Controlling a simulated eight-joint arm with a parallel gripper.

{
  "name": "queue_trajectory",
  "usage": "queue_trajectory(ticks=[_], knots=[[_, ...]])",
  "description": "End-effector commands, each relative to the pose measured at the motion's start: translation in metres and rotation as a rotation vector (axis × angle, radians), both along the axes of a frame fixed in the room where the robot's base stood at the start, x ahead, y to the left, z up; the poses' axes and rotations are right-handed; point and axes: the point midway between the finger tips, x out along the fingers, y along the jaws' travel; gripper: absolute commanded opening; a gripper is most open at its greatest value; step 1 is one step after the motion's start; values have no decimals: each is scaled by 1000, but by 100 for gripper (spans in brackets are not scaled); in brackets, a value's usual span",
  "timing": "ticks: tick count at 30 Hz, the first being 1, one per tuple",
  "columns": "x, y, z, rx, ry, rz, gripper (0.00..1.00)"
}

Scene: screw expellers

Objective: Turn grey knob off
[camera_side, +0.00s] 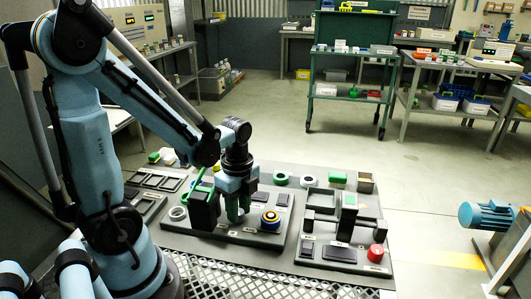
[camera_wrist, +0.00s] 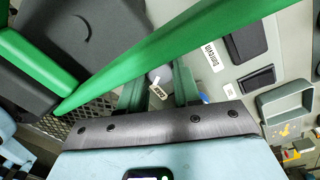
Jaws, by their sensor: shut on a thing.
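My gripper (camera_side: 235,213) points straight down at the dark panel board, beside a black box with a green bar. Its two green fingers show in the wrist view (camera_wrist: 158,92), close together at the panel. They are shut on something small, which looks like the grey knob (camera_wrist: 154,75). Most of the knob is hidden by the fingers and the wrist plate, so I cannot tell which way it is turned. In the side view the fingers hide it.
The black box (camera_side: 203,210) stands close left of my gripper; its green bar (camera_wrist: 170,52) crosses the wrist view very near. A red knob (camera_side: 376,253) is farther right. Floor behind the board is clear.

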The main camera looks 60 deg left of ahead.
Motion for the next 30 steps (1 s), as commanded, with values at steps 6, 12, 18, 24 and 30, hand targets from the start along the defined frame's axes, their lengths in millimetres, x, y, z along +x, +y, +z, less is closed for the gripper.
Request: queue_trajectory(ticks=[6,12,18,24,30], knots=[[0,0,0,0,2,-11,2],[0,0,0,0,2,-9,2],[0,0,0,0,1,-9,58],[0,0,0,1,0,-8,58],[0,0,5,1,0,-8,58]])
